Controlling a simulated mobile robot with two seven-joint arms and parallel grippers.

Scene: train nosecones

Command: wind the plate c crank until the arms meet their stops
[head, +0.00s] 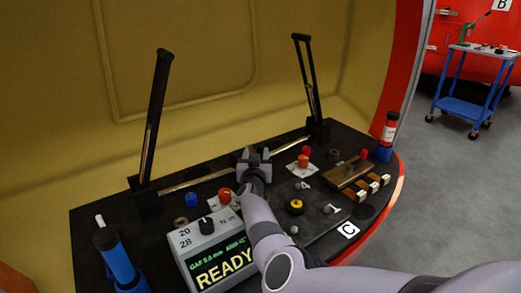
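The black plate marked C (348,230) lies in front of the yellow wall. Two black arms stand up from it, a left arm (156,115) and a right arm (308,75). Both lean slightly and are joined near their feet by a pale rod (205,180). My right gripper (254,158) is over the middle of the rod, pointing away from me. I cannot make out the crank; the gripper and wrist cover that spot. Whether the fingers are closed on it is unclear. My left gripper is out of view.
A grey box with a READY display (222,268) stands at the front. A blue tool (118,262) is at the left. Red knobs (304,160), a yellow-and-black ring (295,206) and a brown block (347,174) are on the plate.

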